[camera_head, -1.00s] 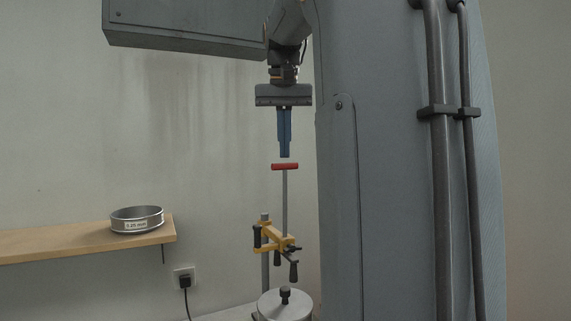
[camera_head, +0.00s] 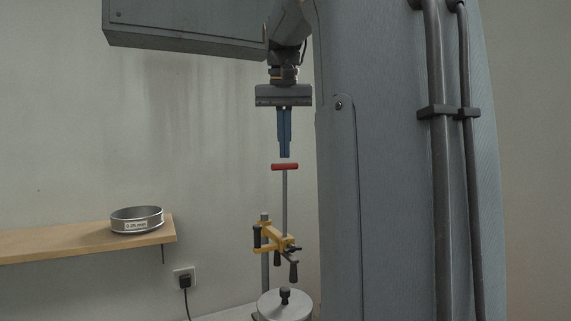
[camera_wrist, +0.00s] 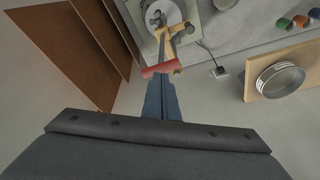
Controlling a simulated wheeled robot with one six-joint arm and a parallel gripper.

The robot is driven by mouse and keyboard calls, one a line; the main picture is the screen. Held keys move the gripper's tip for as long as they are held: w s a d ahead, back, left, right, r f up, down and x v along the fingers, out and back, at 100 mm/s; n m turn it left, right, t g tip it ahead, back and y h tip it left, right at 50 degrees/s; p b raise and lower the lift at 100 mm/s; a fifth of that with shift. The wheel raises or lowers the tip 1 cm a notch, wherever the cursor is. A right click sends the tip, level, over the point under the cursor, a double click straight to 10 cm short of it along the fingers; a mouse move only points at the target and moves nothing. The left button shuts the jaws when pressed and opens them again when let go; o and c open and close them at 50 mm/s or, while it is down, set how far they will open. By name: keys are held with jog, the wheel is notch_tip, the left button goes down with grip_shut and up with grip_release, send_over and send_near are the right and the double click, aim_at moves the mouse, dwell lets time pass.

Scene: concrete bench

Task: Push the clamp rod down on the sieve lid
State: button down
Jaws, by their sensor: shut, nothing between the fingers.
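My gripper (camera_head: 284,155) points straight down with its blue fingers shut and empty. It is just above the red handle (camera_head: 285,167) on top of the upright clamp rod (camera_head: 285,205), with a small gap visible. The rod runs down through a yellow clamp (camera_head: 272,238) on a post (camera_head: 265,270). Below is the sieve lid (camera_head: 284,306) with a dark knob (camera_head: 285,294); its lower part is cut off by the frame. In the wrist view, the red handle (camera_wrist: 161,69) lies just beyond my fingertips (camera_wrist: 162,80). The rod's lower end is hard to make out there.
A wooden shelf (camera_head: 60,243) at left holds a loose sieve (camera_head: 137,220). A plug sits in a wall socket (camera_head: 185,280). The wrist view shows brown panels (camera_wrist: 70,50) at left and several coloured jars (camera_wrist: 300,21) at upper right.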

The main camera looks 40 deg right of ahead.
aim_at(285, 182)
jog(key=shift+f, duration=0.1)
dwell(0.6)
jog(key=shift+f+b, duration=3.25)
jog(key=shift+f, duration=1.75)
jog(key=shift+r, duration=0.1)
notch_tip(285, 182, up, 7)
jog(key=p, duration=0.7)
